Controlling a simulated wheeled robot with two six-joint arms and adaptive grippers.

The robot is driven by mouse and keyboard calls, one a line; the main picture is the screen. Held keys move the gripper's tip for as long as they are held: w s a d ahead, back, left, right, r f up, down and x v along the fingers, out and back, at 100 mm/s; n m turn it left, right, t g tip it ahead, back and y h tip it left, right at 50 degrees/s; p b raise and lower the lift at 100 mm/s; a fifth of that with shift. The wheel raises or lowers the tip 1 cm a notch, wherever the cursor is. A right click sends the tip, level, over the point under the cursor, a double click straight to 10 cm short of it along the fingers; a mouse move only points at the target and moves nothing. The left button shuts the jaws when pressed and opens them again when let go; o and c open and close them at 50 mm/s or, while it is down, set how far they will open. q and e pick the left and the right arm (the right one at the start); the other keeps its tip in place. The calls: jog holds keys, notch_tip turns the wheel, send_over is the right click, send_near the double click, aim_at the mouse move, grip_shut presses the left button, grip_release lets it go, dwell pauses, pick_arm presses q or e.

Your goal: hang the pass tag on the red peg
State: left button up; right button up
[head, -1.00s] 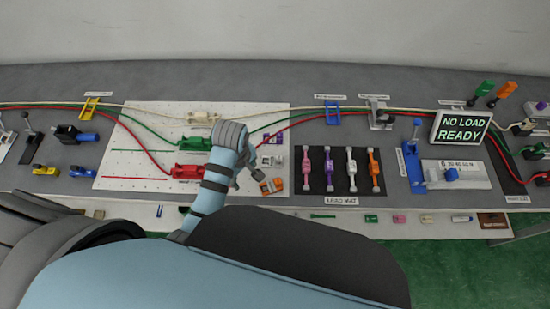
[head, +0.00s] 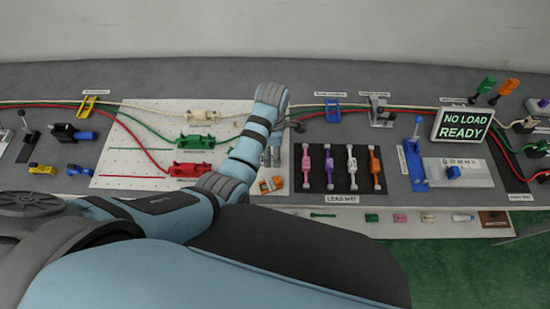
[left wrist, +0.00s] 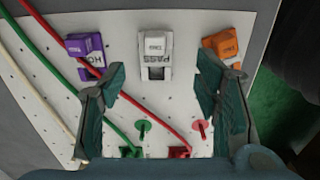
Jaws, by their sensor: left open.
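The white pass tag (left wrist: 155,52) lies on the white pegboard in the left wrist view, its lettering upside down. The red peg (left wrist: 201,128) stands nearer the bottom, beside the right finger in the picture. My left gripper (left wrist: 157,78) is open and empty; its two fingers are spread with the pass tag beyond and between their tips, apart from it. In the head view my left gripper (head: 272,156) is over the right part of the pegboard, and my arm and gripper hide the pass tag and the red peg there. My right gripper is not in view.
A purple tag (left wrist: 86,46) and an orange tag (left wrist: 221,44) flank the pass tag. A green peg (left wrist: 143,128) stands left of the red one. Red and green cables cross the pegboard (head: 125,150). A dark mat (head: 340,183) with several colored leads lies to the right.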

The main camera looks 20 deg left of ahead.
pick_arm(q)
jog(key=f, duration=0.3)
jog(key=f+b, duration=0.1)
jog(key=shift+w+a+f, duration=0.2)
jog(key=shift+w+a, duration=0.05)
jog(key=shift+a, duration=0.05)
jog(key=c, duration=0.9)
